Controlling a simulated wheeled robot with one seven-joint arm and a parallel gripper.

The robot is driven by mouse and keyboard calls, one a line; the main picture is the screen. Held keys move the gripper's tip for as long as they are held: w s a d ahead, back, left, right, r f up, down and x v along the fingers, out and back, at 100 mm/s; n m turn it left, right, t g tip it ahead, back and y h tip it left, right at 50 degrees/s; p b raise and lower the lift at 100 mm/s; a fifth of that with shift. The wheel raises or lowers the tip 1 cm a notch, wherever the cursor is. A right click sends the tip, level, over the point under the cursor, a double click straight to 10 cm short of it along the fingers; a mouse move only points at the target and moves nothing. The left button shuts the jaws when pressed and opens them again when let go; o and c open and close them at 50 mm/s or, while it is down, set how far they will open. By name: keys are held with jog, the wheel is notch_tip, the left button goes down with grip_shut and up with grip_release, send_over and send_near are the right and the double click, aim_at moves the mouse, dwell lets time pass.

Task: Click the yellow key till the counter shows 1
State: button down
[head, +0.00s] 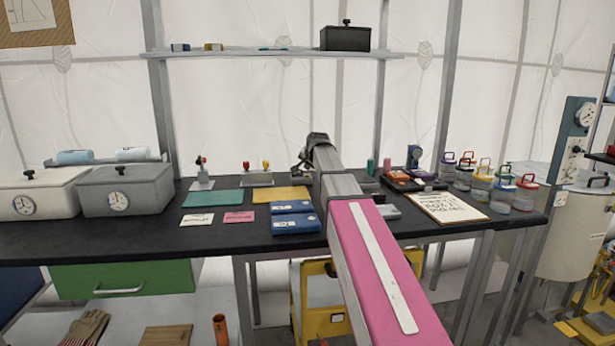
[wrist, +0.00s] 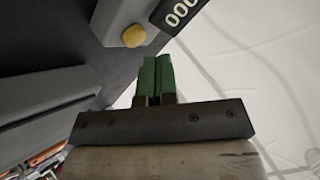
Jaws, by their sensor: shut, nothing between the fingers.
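The yellow key (wrist: 134,36) is a round button on a light grey housing (wrist: 110,22), at the top of the wrist view. The counter (wrist: 182,12) is a dark display beside it with white digits; the visible part reads 000, and the frame edge cuts it off. My gripper (wrist: 156,62) is shut and empty, its green fingers together. Its tips appear just below the key in the picture, apparently apart from it. In the head view my arm covers much of that spot, and I cannot make out the key or counter there.
The black worktop (head: 130,239) holds blue boxes (head: 295,223), a teal mat (head: 212,198) and a yellow mat (head: 281,194) left of my arm. A clipboard (head: 447,208) and several lidded jars (head: 525,195) are on the right. A shelf (head: 270,53) runs above.

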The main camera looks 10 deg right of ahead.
aim_at(309, 175)
jog(key=shift+f, duration=0.9)
dwell(1.4)
jog(key=shift+r, duration=0.9)
jog(key=shift+r, duration=2.5)
